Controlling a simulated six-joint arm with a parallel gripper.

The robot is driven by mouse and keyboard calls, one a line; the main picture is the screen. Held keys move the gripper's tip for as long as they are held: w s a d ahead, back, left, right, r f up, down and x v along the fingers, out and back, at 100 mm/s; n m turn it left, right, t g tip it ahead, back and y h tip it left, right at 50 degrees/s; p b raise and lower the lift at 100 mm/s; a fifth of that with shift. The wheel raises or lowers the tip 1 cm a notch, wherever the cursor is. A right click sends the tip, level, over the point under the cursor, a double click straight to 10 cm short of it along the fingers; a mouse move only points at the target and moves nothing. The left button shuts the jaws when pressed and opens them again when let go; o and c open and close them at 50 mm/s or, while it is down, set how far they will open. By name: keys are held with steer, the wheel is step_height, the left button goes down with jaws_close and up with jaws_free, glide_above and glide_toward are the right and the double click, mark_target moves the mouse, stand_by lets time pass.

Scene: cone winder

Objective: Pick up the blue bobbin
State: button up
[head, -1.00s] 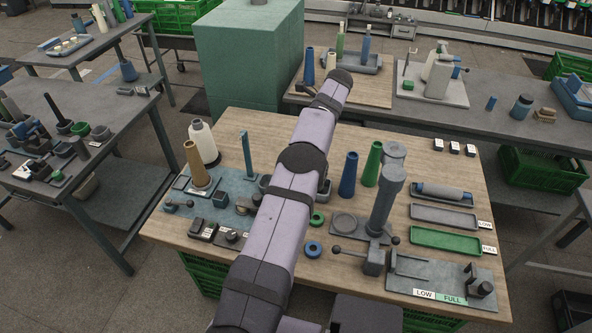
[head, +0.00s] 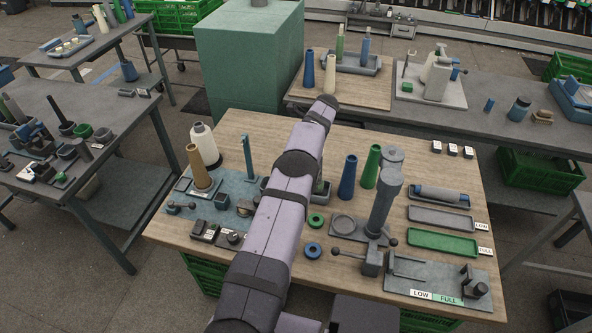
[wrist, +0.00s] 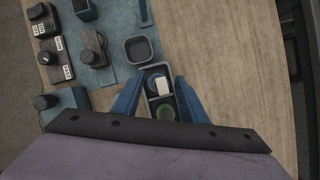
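In the wrist view, a small dark blue round piece (wrist: 154,75), which looks like the blue bobbin, sits in the far part of a narrow grey tray (wrist: 148,107). A white block (wrist: 163,87) and a green round piece (wrist: 166,112) are in the same tray. My gripper (wrist: 161,78) is open and empty, its two blue fingers on either side of the tray. I cannot tell its height above the tray. In the head view my arm hides the gripper and most of this tray.
A square grey cup (wrist: 138,49) and labelled dark switch boxes (wrist: 54,58) are close by. In the head view, a blue cone (head: 347,178), a green cone (head: 371,166) and a grey post (head: 383,205) stand right of my arm. Bare wood (wrist: 218,60) lies right of the gripper.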

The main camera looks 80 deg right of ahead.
steer(key=shift+w+f, duration=0.1)
steer(key=shift+f, duration=0.25)
jaws_close()
step_height(320, 180, up, 9)
steer(key=shift+d+f+b, duration=0.1)
steer(key=shift+b, duration=0.2)
steer(key=shift+r+p, duration=1.45)
steer(key=shift+r, duration=0.15)
step_height(320, 180, up, 4)
steer(key=p, duration=0.6)
steer(key=shift+r, duration=0.15)
